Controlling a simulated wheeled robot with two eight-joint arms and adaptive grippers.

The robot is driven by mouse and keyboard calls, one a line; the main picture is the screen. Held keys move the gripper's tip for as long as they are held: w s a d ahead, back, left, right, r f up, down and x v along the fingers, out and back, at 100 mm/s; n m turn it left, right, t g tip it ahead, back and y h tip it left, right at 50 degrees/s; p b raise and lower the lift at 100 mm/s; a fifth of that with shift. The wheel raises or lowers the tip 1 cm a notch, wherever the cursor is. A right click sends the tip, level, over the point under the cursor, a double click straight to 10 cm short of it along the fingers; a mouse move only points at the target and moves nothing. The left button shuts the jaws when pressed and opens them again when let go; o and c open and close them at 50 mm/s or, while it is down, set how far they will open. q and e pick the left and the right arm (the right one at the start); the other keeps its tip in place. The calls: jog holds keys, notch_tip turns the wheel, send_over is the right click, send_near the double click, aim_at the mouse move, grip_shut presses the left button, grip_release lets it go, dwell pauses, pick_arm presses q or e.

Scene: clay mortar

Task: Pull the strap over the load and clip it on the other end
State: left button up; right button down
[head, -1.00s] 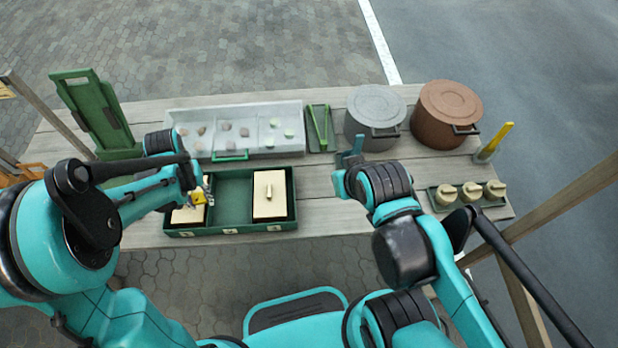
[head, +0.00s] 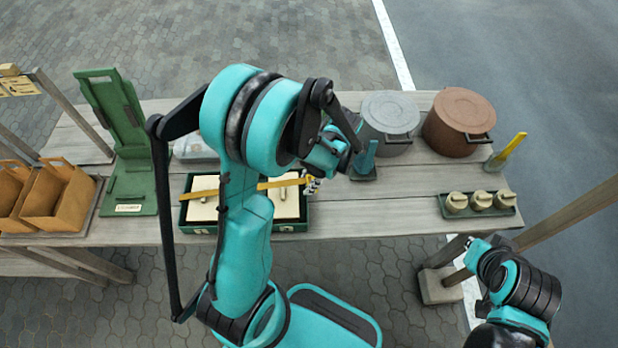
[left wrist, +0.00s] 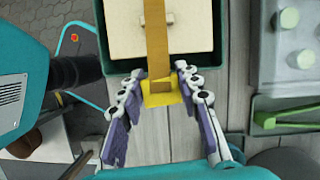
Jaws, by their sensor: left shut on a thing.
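My left gripper (head: 312,184) is at the right end of the green tray (head: 292,228) and is shut on the end of a yellow strap (head: 272,184). The strap runs left from it across two cream blocks, the left block (head: 203,210) and the right block (head: 286,208), partly hidden by my arm. In the left wrist view the strap (left wrist: 158,40) lies over a cream block (left wrist: 122,28), and its yellow end tab (left wrist: 162,93) is between my fingers. The other strap end's clip cannot be made out. My right gripper (head: 477,248) is low at the right, its fingers unclear.
A green stand (head: 128,150) and tan boxes (head: 60,195) are at left. A grey pot (head: 388,115) and brown pot (head: 460,118) stand at back right. A tray of cream jars (head: 480,203) is at right. Table between trays is clear.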

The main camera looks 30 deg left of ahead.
pick_arm(q)
jog(key=shift+s+a+f+m+y+b, duration=0.15)
jog(key=shift+s+a+f+m+b, duration=0.1)
jog(key=shift+f+m+b, duration=0.2)
jog(key=shift+s+a+f+m+y+b, duration=0.15)
jog(key=shift+s+a+f+m+b, duration=0.15)
jog(key=shift+f, duration=0.2)
jog(key=shift+w+f+b, duration=0.1)
jog(key=shift+f+b, duration=0.1)
jog(key=shift+b, duration=0.1)
jog(key=shift+f+b, duration=0.15)
jog(key=shift+b, duration=0.15)
jog(key=shift+f+b, duration=0.5)
jog(key=shift+f, duration=0.15)
dwell(0.6)
jog(key=shift+f+b, duration=0.5)
jog(key=shift+b, duration=0.15)
